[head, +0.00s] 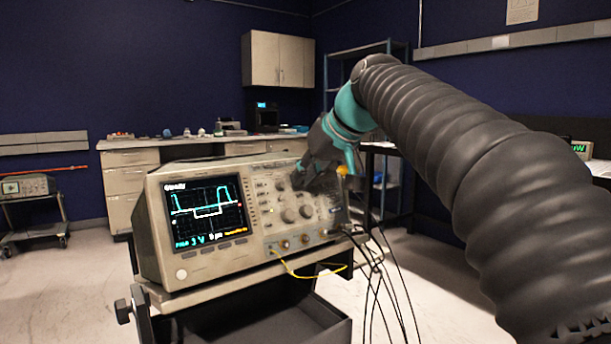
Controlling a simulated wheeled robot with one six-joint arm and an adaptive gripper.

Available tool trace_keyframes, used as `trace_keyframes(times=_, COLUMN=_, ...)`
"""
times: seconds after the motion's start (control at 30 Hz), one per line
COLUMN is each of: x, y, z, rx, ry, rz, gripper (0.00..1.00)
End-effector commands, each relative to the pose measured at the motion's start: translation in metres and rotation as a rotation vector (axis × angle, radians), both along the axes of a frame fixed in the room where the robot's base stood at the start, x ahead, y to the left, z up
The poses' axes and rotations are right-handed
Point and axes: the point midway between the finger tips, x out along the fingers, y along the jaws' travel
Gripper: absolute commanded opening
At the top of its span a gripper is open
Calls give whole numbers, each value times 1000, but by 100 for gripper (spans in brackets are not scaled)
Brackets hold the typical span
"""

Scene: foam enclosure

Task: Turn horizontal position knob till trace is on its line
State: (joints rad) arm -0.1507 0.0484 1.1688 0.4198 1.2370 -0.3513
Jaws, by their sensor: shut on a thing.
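The oscilloscope (160,255) stands on a cart, its screen (205,213) facing left of my arm. The screen shows a cyan pulse trace (223,188) with a tall pulse at right and a partial one at left. A white stepped line (207,217) lies lower, near the middle; the cyan and white lines do not coincide along their whole length. My gripper (299,180) is at the upper part of the control panel, its dark fingers shut on a knob there. The fingers hide that knob and its label. Other round knobs (289,215) show below it.
Yellow and black cables (312,277) hang from the front sockets at lower right. A dark tray (300,325) sits below the oscilloscope. A bench (125,185) with small items stands behind. Another instrument on a cart (28,186) is at far left. Open floor lies at left.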

Motion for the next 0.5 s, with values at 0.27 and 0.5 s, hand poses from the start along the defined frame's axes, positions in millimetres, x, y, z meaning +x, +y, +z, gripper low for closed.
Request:
trace_keyframes(times=0.27, x=-1, y=2, z=-1, rx=-130, ry=-101, rz=73, gripper=0)
trace_keyframes(times=0.5, x=-3, y=3, z=-2, rx=-291, ry=-229, rz=164, gripper=0)
